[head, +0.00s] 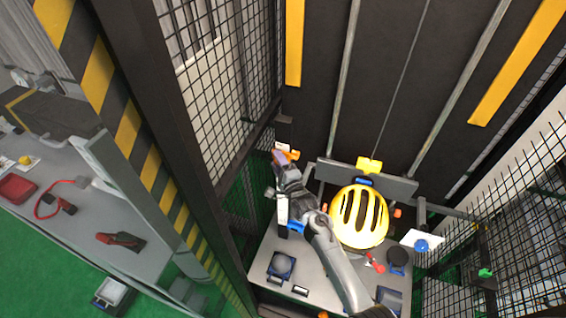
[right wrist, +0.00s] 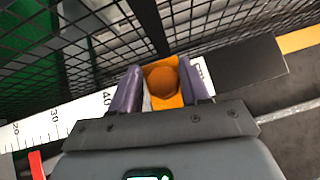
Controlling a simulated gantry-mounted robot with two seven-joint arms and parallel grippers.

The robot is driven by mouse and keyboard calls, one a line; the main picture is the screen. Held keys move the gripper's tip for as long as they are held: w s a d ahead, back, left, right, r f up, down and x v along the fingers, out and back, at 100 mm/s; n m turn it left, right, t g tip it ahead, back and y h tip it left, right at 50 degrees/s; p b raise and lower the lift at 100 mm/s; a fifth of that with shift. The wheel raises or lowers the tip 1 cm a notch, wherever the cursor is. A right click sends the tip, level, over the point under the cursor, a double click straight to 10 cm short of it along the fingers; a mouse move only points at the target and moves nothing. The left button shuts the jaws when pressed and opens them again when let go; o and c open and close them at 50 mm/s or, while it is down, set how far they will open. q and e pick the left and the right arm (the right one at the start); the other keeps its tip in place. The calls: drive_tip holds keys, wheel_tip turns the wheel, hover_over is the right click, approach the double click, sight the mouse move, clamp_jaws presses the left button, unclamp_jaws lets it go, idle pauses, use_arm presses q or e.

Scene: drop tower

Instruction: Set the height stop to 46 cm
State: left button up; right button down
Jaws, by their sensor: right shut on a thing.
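The height stop is an orange slider with a round orange-brown knob (right wrist: 163,82), set on a white scale (right wrist: 72,118) marked 20, 30 and 40 in the right wrist view. The slider covers the scale just past the 40 mark, so its exact reading is hidden. My right gripper (right wrist: 160,88) is shut on the knob, with a purple finger on each side. In the head view my right gripper (head: 285,158) is at the upper end of the scale (head: 282,211), beside the tower's left post. My left gripper is in neither view.
A yellow helmet (head: 374,220) hangs under the carriage bar (head: 396,184), right of my right arm. Mesh guards (head: 222,100) stand close on the left and also on the right. A side bench (head: 75,235) holding tools lies outside the striped frame.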

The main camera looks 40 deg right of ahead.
drive_tip(key=c, duration=0.8)
unclamp_jaws()
drive_tip(key=shift+r, duration=0.15)
drive_tip(key=s, duration=0.3)
drive_tip(key=s+a+b, duration=0.1)
drive_tip(key=s, duration=0.3)
drive_tip(key=s+f, duration=0.1)
drive_tip(key=s, duration=0.2)
drive_tip(key=shift+s+a+b, duration=0.35)
